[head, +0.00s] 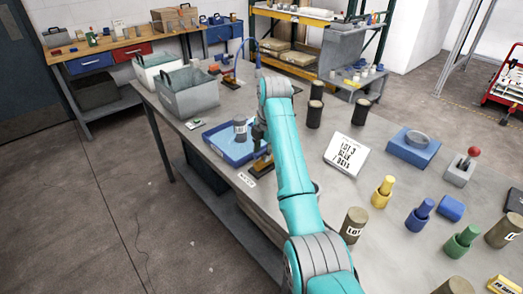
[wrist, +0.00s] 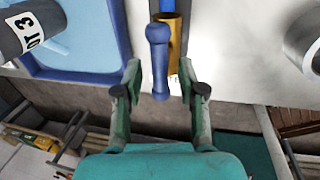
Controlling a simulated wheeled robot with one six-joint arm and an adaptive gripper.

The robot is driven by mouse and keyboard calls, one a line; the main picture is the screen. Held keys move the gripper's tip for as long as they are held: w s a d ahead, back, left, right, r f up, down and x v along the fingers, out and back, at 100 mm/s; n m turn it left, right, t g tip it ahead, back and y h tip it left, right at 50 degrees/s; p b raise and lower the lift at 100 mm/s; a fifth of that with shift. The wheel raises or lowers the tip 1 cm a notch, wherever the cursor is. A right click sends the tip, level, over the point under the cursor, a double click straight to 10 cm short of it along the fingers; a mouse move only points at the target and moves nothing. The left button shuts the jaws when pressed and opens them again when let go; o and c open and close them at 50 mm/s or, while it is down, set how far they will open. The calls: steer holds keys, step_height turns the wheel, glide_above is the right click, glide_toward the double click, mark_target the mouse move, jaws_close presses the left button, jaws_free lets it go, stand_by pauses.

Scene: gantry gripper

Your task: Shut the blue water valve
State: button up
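In the wrist view a blue valve lever (wrist: 158,62) points toward my gripper, roughly in line with a blue pipe (wrist: 167,5). A brass valve body (wrist: 173,40) shows just beside and beneath the lever. My gripper (wrist: 159,78) is open. Its two green fingers stand on either side of the lever's free end, with a gap visible on both sides. In the head view my gripper (head: 261,146) is down at the table's front edge, right of the blue tray, and my arm hides most of the valve there.
A blue tray (head: 215,146) holding a grey LOT 3 container (head: 240,128) is close left of my gripper. A white label (head: 246,179) lies at the table edge. Grey bins (head: 187,98) stand farther back. A LOT 3 sign (head: 345,158) and dark cylinders (head: 315,115) stand right of my arm.

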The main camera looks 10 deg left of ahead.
jaws_close()
steer(key=shift+m, duration=0.3)
steer(key=m, duration=0.3)
steer(key=shift+a+m+h, duration=0.15)
steer(key=shift+m+h, duration=0.15)
steer(key=m, duration=0.4)
steer(key=shift+w+a+t+h, duration=0.1)
steer(key=shift+w+t+h, duration=0.1)
steer(key=shift+t+h, duration=0.2)
steer(key=m+h, duration=0.1)
steer(key=m, duration=0.4)
steer(key=shift+w, duration=0.2)
steer(key=m, duration=0.4)
steer(key=shift+w+m+h, duration=0.2)
steer(key=shift+m+h, duration=0.1)
steer(key=shift+h, duration=0.1)
